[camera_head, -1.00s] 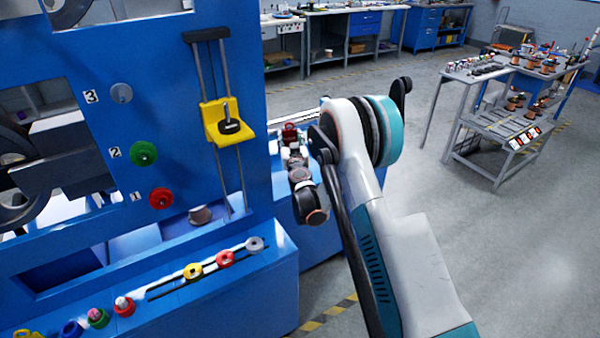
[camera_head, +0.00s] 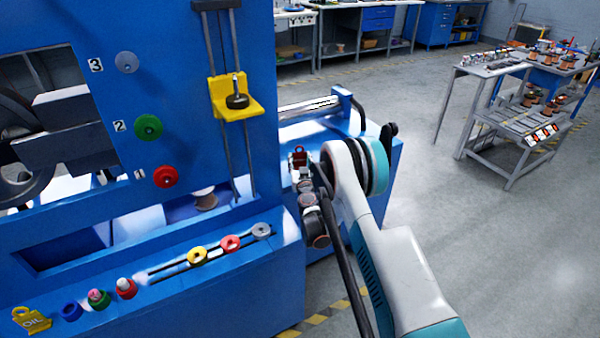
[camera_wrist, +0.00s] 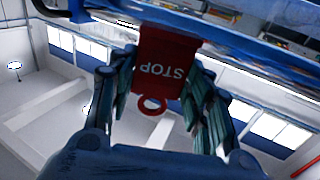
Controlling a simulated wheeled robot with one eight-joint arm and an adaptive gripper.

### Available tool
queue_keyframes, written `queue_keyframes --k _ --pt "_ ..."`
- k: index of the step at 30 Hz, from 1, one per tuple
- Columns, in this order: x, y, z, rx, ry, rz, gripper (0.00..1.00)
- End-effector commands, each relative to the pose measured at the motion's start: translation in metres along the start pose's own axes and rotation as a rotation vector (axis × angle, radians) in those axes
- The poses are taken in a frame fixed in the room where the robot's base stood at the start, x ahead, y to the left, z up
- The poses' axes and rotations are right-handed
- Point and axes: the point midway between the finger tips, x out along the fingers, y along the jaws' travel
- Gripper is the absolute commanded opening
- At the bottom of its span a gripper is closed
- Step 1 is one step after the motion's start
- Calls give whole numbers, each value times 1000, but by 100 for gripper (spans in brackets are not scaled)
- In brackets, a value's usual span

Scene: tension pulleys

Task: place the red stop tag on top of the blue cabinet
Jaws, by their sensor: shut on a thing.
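The red stop tag (camera_wrist: 165,62) shows in the wrist view between my gripper's fingers, with its lettering upside down and its ring toward the palm. In the head view the tag (camera_head: 298,158) is a small red patch at the end of my arm. My gripper (camera_wrist: 160,85) is shut on the tag; it also shows in the head view (camera_head: 299,165). The blue cabinet (camera_head: 335,150) stands right of the tall blue machine, and my gripper appears in front of or over its left part. My arm hides part of it, and I cannot tell whether the tag touches it.
The tall blue machine (camera_head: 170,60) with a yellow bracket (camera_head: 235,105) and numbered knobs stands close on the left. A metal bar (camera_head: 308,107) runs along the cabinet's back. A yellow OIL tag (camera_head: 32,320) lies at the lower left.

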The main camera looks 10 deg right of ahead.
Motion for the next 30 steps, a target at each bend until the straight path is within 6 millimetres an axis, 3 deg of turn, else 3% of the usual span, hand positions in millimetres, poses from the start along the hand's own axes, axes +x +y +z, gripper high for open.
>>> queue_keyframes --k 9,21,22,24,30 --pt "-1 0 41 0 0 0 22" --pt "-1 0 44 0 0 0 22" --pt "-1 0 43 0 0 0 52" --pt "-1 0 43 0 0 0 66" --pt "-1 0 43 0 0 0 66"
